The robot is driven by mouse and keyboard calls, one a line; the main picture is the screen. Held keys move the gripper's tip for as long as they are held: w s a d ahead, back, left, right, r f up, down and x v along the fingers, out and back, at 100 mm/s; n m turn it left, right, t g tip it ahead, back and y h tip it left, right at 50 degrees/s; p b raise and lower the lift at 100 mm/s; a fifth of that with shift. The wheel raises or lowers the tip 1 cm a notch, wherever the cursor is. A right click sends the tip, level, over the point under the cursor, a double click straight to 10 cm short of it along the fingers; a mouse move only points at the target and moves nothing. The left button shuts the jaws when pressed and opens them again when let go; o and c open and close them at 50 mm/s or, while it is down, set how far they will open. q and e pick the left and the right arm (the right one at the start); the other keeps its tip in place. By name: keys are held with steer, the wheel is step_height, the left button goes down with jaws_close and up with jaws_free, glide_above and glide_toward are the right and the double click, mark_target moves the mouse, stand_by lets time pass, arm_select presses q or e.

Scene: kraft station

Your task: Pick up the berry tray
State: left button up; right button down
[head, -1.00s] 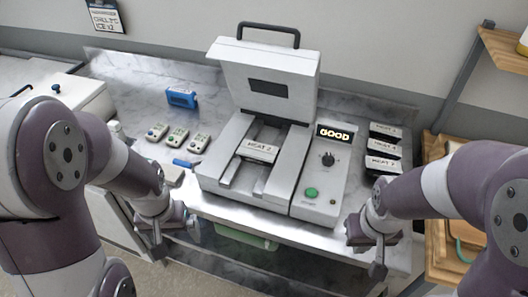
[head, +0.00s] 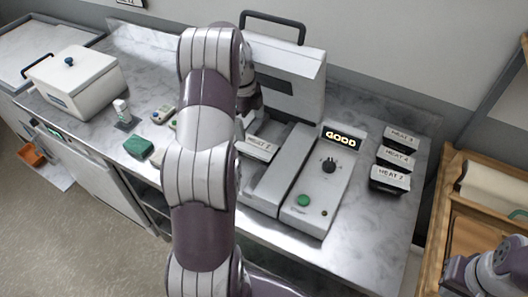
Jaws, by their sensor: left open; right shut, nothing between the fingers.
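I cannot identify a berry tray in the head view; my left arm covers much of the counter's middle. A plate labelled HEAT (head: 257,148) lies in the open grey machine (head: 262,195), whose lid is raised. My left gripper (head: 246,102) is mostly hidden behind my own arm, close to the raised lid's left side. It is open, and its fingertips are hard to see. My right gripper (head: 457,273) is at the bottom right, over the wooden stand. It is shut, with nothing seen in it.
The machine's panel reads GOOD (head: 344,137). Several HEAT blocks (head: 390,178) line the counter's right. A white lidded box (head: 74,84), a small bottle (head: 121,108) and a green block (head: 138,147) are at the left. The wooden stand (head: 447,222) holds a pale roll (head: 492,187).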

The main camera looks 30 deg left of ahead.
mark_target(256, 146)
arm_select(q)
step_height(256, 146, down, 4)
steer(key=shift+s+r+b, duration=0.1)
steer(key=shift+s+b, duration=0.05)
steer(key=shift+b, duration=0.8)
steer(key=shift+w+d+f+b, duration=0.2)
steer(key=shift+w+f, duration=0.05)
steer(key=shift+f, duration=0.3)
steer(key=shift+w+d+f+b, duration=0.2)
steer(key=shift+f, duration=0.35)
steer(key=shift+w+d+f, duration=0.2)
steer(key=f+p, duration=0.1)
steer(key=f, duration=0.1)
steer(key=f+p, duration=0.1)
steer(key=f, duration=0.1)
steer(key=shift+s+d+p, duration=0.1)
steer(key=shift+s+p, duration=0.15)
steer(key=shift+p, duration=0.05)
steer(key=shift+f, duration=0.25)
steer(key=shift+w+f, duration=0.1)
steer(key=shift+w, duration=0.1)
steer(key=shift+d, duration=0.1)
steer(key=c, duration=1)
steer(key=shift+s, duration=0.1)
arm_select(e)
step_height(256, 146, down, 2)
steer(key=shift+w+f, duration=0.15)
steer(key=shift+f, duration=0.05)
steer(key=shift+f, duration=0.1)
